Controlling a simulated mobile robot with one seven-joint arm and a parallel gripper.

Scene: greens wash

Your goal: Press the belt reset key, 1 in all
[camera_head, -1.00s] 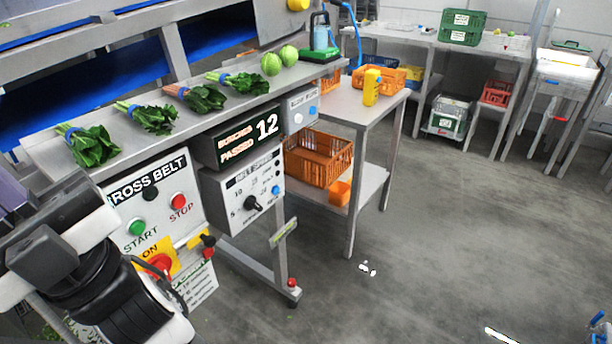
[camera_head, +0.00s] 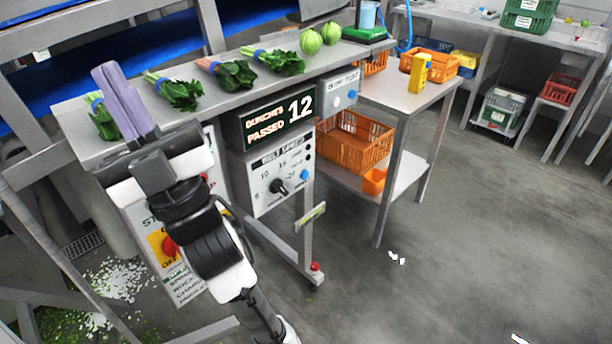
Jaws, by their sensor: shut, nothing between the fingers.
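My gripper (camera_head: 106,74) has lavender fingers, shut and empty, pointing up and left in front of the left end of the steel bench. The belt speed box (camera_head: 277,176) hangs under the bench edge, right of my gripper, with a black knob (camera_head: 279,186), a blue button (camera_head: 305,174) and dark dots on its right side. A smaller grey box (camera_head: 338,91) to its upper right carries a white and a blue button; its label is too small to read. My arm covers most of the cross belt panel (camera_head: 217,160). I cannot tell which button is the belt reset key.
A "bunches passed" display (camera_head: 278,116) reads 12. Leafy bunches (camera_head: 235,74) and two round green heads (camera_head: 311,41) lie on the bench. A red stop knob (camera_head: 169,247) is beside my arm. An orange crate (camera_head: 354,140) sits on the side table's shelf.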

